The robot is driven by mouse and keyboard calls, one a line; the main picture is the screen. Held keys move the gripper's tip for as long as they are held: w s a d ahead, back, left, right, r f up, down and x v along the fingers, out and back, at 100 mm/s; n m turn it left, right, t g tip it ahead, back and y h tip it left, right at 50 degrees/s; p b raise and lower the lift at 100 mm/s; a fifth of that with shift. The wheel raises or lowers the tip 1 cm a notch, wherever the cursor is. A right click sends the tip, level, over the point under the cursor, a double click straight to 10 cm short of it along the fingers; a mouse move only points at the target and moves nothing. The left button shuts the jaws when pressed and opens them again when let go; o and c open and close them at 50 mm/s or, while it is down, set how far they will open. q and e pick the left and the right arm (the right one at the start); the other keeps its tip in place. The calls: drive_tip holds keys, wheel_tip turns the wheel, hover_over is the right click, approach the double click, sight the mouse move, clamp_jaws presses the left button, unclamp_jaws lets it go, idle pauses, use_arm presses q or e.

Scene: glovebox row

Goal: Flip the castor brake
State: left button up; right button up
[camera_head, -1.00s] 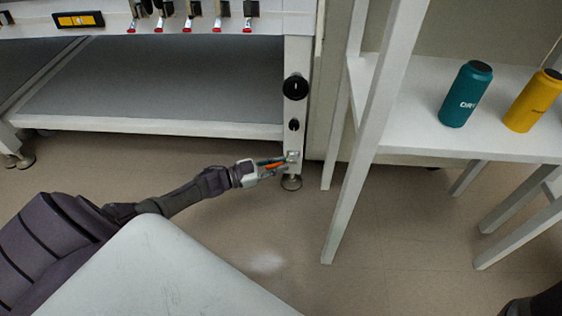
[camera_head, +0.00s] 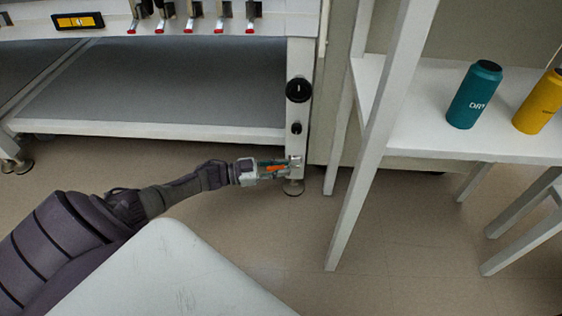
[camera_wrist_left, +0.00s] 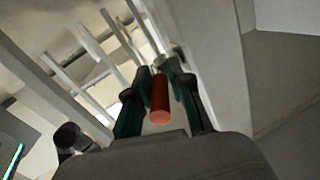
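The castor brake shows as an orange-red lever (camera_head: 272,168) low on the white bench leg, just above its round foot. My left gripper (camera_head: 281,168) reaches it from the left, with its fingers around the lever. In the left wrist view the lever (camera_wrist_left: 160,97) is an orange-red cylinder pointing back at the camera, between the two teal fingers (camera_wrist_left: 165,72). The fingertips lie close to its sides near the pale metal fitting; whether both touch it is not clear. My right gripper is not in view.
The white bench leg (camera_head: 300,57) carries a black round knob (camera_head: 299,90). Right of it stands a white rack (camera_head: 350,200) with a teal bottle (camera_head: 474,95) and a yellow bottle (camera_head: 538,103) on its shelf. The floor (camera_head: 270,235) before the leg is clear.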

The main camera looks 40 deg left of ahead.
use_arm(q)
drive_tip(key=shift+o, duration=1)
drive_tip(key=shift+s+a, duration=0.1)
drive_tip(key=v, duration=1.1)
drive_tip(key=shift+s+a, duration=0.25)
